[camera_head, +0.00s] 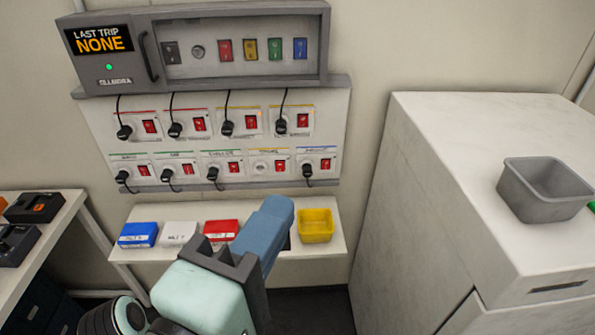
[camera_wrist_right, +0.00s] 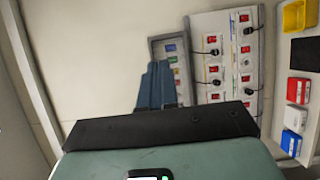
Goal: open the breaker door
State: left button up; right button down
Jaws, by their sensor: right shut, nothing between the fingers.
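The breaker box (camera_head: 240,80) is a grey wall unit at the top of the head view. Its door has a vertical dark handle (camera_head: 148,55) on the left and a window showing several coloured switches. The door appears shut. In the right wrist view the breaker box (camera_wrist_right: 172,47) is partly hidden behind my fingers. My right gripper (camera_head: 279,208) has blue fingers, shut and empty, in front of the low shelf, well below and apart from the handle. It also shows in the right wrist view (camera_wrist_right: 157,75). My left gripper is not in view.
A socket panel (camera_head: 215,140) with black plugs and red switches hangs below the box. The shelf (camera_head: 125,252) holds blue, white and red boxes and a yellow bin (camera_head: 316,226). A white cabinet (camera_head: 400,190) with a grey tub (camera_head: 545,190) stands right.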

jog(key=x, duration=0.9)
jog(key=shift+w+p, duration=0.15)
jog(key=shift+p, duration=0.3)
jog(key=shift+w, duration=0.1)
dwell(1.0)
